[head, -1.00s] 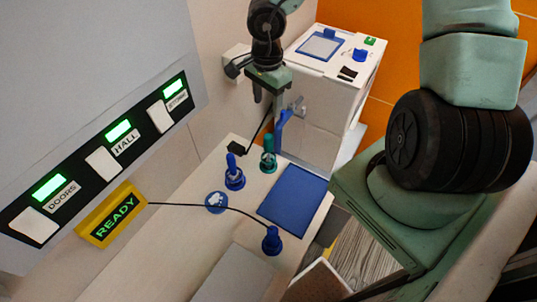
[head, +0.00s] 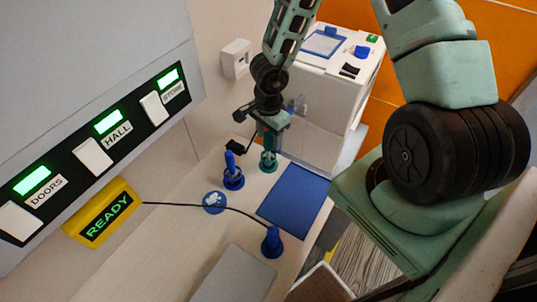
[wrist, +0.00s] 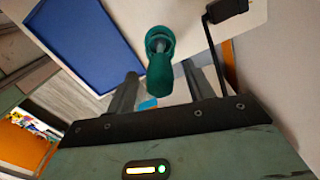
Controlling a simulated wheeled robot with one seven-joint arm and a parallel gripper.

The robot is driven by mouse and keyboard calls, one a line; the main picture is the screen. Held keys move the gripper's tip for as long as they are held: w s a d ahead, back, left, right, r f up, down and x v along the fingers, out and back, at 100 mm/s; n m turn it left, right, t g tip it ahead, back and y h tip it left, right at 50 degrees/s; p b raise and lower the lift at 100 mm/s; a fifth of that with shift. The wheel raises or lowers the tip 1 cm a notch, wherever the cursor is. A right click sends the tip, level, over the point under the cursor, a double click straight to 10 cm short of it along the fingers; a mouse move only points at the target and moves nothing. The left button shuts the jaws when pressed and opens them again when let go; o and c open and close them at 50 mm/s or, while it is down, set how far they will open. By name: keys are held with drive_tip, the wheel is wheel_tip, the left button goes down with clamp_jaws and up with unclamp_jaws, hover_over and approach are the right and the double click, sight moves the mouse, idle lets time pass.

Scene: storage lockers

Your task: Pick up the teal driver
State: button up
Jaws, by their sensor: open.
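The teal driver (head: 268,160) stands upright in a teal base on the pale bench, below my gripper in the head view. It also shows in the wrist view (wrist: 160,72), where its handle reaches toward the gap between my fingers. My gripper (head: 268,140) is open right at the top of the driver. In the wrist view the open fingers (wrist: 158,90) lie on either side of the handle, with space visible on both sides. The lower part of my fingers overlaps the driver in the head view, so contact cannot be told there.
A blue driver-like tool (head: 232,172) stands in a blue base to the left. A blue mat (head: 293,195) lies to the right, and a blue plug (head: 272,241) with a black cable is in front. A white box (head: 325,100) stands behind. A yellow READY sign (head: 104,214) is at left.

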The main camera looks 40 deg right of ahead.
wheel_tip(320, 180, down, 2)
drive_tip(key=shift+f, duration=0.15)
drive_tip(key=c, duration=1.1)
wheel_tip(320, 180, up, 10)
drive_tip(key=shift+r+p, duration=0.1)
drive_tip(key=shift+p, duration=1.15)
